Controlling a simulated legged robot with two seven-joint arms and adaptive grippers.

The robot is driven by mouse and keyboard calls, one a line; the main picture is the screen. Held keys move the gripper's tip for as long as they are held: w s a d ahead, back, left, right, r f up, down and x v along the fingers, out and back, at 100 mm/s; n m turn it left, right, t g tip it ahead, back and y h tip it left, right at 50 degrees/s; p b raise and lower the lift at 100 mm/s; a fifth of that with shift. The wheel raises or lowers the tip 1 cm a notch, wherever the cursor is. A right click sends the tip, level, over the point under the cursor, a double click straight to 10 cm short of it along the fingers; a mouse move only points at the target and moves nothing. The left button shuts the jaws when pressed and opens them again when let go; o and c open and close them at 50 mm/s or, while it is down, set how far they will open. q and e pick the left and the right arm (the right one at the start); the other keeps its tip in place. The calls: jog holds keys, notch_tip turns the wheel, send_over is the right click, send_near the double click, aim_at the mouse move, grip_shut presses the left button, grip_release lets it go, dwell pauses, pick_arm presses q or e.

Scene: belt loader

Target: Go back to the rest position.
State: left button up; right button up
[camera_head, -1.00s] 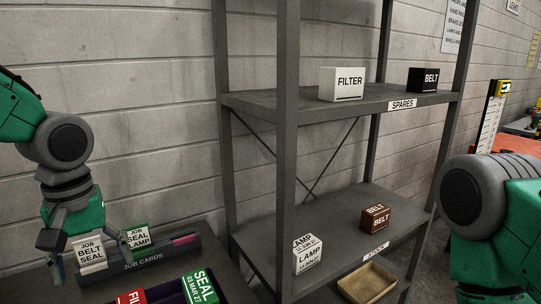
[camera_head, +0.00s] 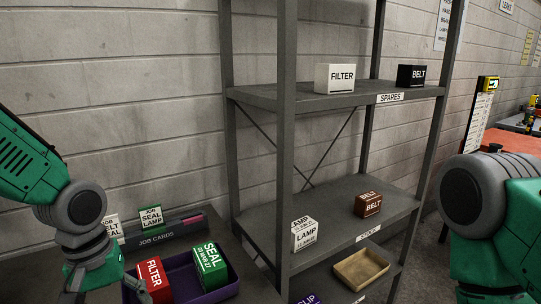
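My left gripper (camera_head: 105,290) is at the lower left in the head view, in front of the job cards holder (camera_head: 165,233) and beside the red FILTER box (camera_head: 154,279).
A purple tray (camera_head: 222,290) holds the red box and a green SEAL box (camera_head: 209,267). Two job cards stand in the holder. The shelf rack (camera_head: 287,150) carries a white FILTER box (camera_head: 335,78), a black BELT box (camera_head: 411,76), a brown BELT box (camera_head: 368,204) and a white LAMP box (camera_head: 305,235). A tan tray (camera_head: 361,269) sits low.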

pick_arm(q)
jog(key=s+f+m, duration=0.1)
jog(key=s+f, duration=0.5)
jog(key=f, duration=0.3)
jog(key=s+f+m, duration=0.1)
jog(key=s+f, duration=0.4)
jog(key=f, duration=0.4)
jog(key=s+a+f+m+y, duration=0.1)
jog(key=s+f, duration=0.2)
jog(key=s, duration=0.3)
jog(key=s+a+f+m, duration=0.1)
jog(key=s+a+f, duration=0.1)
jog(key=s+f, duration=0.3)
notch_tip(320, 180, down, 9)
jog(key=w+m+t+b, duration=0.1)
jog(key=b, duration=0.9)
jog(key=shift+d+r+m, duration=0.15)
jog(key=shift+d+m, duration=0.15)
jog(key=shift+d, duration=0.15)
